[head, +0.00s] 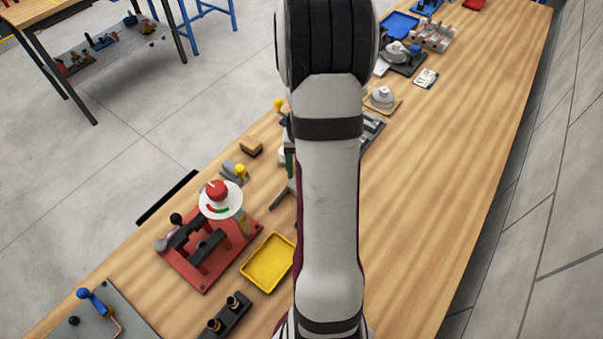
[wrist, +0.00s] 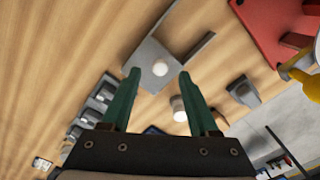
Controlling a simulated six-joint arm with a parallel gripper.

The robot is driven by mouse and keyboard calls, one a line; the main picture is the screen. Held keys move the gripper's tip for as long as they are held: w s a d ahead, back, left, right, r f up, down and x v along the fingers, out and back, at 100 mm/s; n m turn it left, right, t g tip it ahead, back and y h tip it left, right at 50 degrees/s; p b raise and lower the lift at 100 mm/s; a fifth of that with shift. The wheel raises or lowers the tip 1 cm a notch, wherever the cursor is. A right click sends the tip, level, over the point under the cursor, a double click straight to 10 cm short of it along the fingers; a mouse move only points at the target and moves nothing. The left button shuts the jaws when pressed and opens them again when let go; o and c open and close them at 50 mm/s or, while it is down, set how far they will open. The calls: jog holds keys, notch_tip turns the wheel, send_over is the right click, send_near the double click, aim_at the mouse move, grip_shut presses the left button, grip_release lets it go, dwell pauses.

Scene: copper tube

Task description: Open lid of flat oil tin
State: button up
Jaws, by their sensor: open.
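My gripper (wrist: 159,76) is open in the wrist view, its two green fingers apart with nothing held between them. A flat grey piece (wrist: 150,52) with a pale round cap (wrist: 160,68) lies beyond the fingertips, with the cap in line with the gap. It may be the flat oil tin, but I cannot tell for certain. A small pale cylinder (wrist: 179,110) shows between the fingers, nearer the right one. In the head view my arm hides most of this area, and only an edge of a grey piece (head: 284,191) shows beside it.
The red fixture (head: 208,256) with a red-knobbed white disc (head: 221,198) and the yellow tray (head: 268,262) stand left of my arm. A small brown block (head: 250,148) lies farther back. The wooden bench (head: 440,190) is clear on the right.

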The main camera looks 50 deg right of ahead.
notch_tip(320, 180, down, 3)
jog(key=shift+f, duration=0.15)
grip_shut()
dwell(1.4)
